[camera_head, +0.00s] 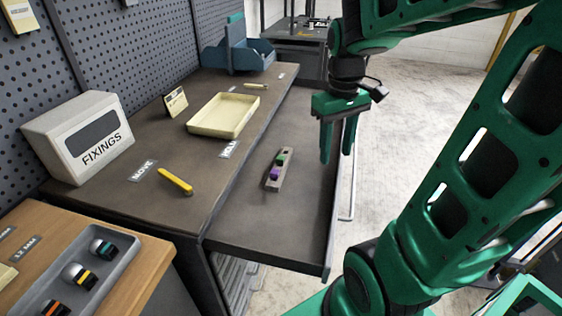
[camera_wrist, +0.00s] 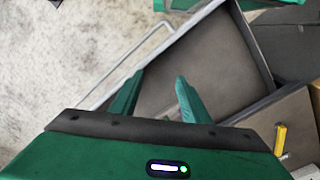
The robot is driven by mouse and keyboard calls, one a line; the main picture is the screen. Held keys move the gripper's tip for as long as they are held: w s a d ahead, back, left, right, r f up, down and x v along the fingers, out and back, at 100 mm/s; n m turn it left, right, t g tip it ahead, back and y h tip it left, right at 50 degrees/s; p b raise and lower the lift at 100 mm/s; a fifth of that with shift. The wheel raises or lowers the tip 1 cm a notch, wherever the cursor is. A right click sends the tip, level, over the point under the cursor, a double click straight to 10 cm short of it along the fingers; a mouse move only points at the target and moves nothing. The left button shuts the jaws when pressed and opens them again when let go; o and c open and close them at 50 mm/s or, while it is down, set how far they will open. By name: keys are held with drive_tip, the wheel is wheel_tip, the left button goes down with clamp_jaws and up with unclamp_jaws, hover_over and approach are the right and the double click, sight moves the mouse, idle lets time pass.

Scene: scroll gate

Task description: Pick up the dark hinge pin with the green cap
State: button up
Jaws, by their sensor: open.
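A green cap (camera_head: 281,158) shows at the far end of a small grey holder (camera_head: 286,180) in the pulled-out drawer (camera_head: 262,228). A purple cap (camera_head: 274,173) sits beside it, nearer the camera. The dark shaft of the hinge pin under the green cap cannot be made out. My gripper (camera_head: 336,152) is open and empty, pointing down near the drawer's right edge, to the right of the holder and apart from it.
On the bench left of the drawer lie a cream tray (camera_head: 191,126), a yellow-handled piece (camera_head: 175,181) and a FIXINGS box (camera_head: 62,145). A grey tray (camera_head: 115,262) with capped pieces is front left. Drawer floor around the holder is clear.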

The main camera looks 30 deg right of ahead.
drive_tip(key=w+n, duration=0.4)
drive_tip(key=w, duration=0.6)
drive_tip(key=n, duration=0.5)
hover_over(280, 157)
wheel_tip(280, 157, down, 4)
wheel_tip(280, 157, down, 10)
drive_tip(key=shift+f, duration=0.25)
clamp_jaws()
